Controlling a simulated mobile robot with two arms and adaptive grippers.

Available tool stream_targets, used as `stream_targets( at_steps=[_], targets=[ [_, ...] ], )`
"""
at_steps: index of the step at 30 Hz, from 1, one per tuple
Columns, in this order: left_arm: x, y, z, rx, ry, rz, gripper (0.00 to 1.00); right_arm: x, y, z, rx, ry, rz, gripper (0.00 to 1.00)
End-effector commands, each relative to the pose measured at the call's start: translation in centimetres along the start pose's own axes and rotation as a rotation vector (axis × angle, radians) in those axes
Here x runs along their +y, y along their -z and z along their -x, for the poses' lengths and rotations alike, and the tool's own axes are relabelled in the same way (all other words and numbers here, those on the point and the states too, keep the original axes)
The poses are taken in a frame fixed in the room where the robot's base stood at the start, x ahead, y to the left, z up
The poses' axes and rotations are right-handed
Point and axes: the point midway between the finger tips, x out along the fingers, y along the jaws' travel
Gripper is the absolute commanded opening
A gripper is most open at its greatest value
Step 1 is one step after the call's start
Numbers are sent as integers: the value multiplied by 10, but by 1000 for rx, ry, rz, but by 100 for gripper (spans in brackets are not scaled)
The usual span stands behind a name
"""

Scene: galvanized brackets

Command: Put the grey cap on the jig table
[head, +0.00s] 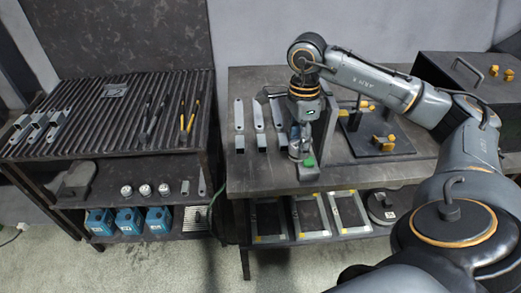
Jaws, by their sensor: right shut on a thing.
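My right gripper (300,148) reaches down from the right arm over the front part of the workbench (265,182). It is shut on a small grey piece that looks like the grey cap; the fingers hide most of it. A small green part (310,162) shows just below and right of the fingertips. Whether the held piece touches the bench cannot be told. On the bench to the right is a dark fixture plate (365,143) with yellow clamps. To the left stands a table with a ribbed top (110,133). My left gripper is not in view.
Grey brackets (239,125) lie left of the gripper. The ribbed table holds more brackets (40,127) and tools with yellow handles (190,117). A dark case (470,85) stands at back right.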

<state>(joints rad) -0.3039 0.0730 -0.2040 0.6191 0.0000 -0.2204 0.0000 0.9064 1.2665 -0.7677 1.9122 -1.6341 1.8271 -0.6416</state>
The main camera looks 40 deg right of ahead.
Motion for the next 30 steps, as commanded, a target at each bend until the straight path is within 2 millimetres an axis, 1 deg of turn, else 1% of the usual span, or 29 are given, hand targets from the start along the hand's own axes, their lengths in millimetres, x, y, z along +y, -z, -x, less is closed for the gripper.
stream_targets(
  at_steps=[1,8,9,12,16,23,27,30],
  targets=[
    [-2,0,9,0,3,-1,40,-7,-12,0,-5,-3,6,8],
    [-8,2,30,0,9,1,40,-44,-57,-22,-3,-3,6,8],
    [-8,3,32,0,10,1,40,-50,-63,-30,-2,-5,6,8],
    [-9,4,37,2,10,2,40,-61,-74,-50,0,-5,6,8],
    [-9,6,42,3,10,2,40,-72,-86,-69,1,-2,6,8],
    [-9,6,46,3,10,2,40,-82,-96,-86,1,-1,5,8],
    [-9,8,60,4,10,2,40,-83,-95,-104,2,-4,4,8],
    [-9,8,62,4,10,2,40,-84,-95,-114,1,-1,5,8]
  ],
)
